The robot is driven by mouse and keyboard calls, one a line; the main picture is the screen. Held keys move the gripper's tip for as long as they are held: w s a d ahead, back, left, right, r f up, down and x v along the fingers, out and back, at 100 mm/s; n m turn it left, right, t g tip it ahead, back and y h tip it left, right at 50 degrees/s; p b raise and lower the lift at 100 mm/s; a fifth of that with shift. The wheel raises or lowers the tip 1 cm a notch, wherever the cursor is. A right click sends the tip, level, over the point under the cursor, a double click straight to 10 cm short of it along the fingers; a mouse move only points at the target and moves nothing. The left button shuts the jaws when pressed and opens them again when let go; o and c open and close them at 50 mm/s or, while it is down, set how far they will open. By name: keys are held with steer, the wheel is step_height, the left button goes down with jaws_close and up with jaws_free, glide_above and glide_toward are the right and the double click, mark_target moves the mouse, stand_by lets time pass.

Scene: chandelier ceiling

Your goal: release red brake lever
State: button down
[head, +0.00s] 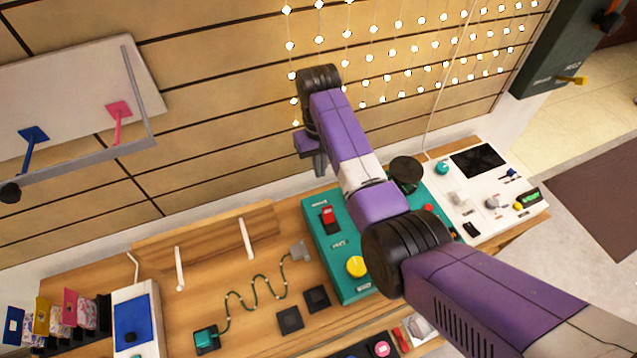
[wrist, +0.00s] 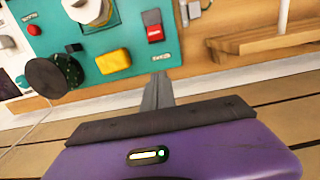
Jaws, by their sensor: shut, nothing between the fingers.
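A red lever-like switch (head: 328,218) sits in a dark slot near the top of the teal panel (head: 322,254) on the bench. In the wrist view a red switch (wrist: 153,27) shows on the teal panel beyond my fingertips. No readable label tells me which part is the brake lever. My gripper (head: 320,172) is above the panel's back edge, near the wall, pointing down. In the wrist view its fingers (wrist: 159,80) are together and empty, apart from the switch. My arm hides part of the teal panel in the head view.
A yellow knob (head: 357,266) is lower on the panel. A white console (head: 490,215) stands to the right. A dark green box (head: 565,50) with an orange-red part hangs at upper right. A wall board (head: 75,95) with blue and pink levers is at left.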

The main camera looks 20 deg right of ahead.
mark_target(328, 215)
steer(key=shift+w, duration=0.15)
steer(key=f, duration=1)
steer(key=shift+s, duration=0.25)
steer(key=shift+s+r+p, duration=0.45)
steer(key=shift+s+p, duration=0.1)
steer(key=shift+s, duration=0.05)
steer(key=shift+s+r+p, duration=0.2)
steer(key=shift+s+p, duration=0.25)
steer(key=shift+s, duration=0.2)
steer(key=shift+s+r+p, duration=0.15)
steer(key=shift+s+p, duration=0.25)
steer(key=shift+s, duration=0.2)
steer(key=shift+b, duration=0.3)
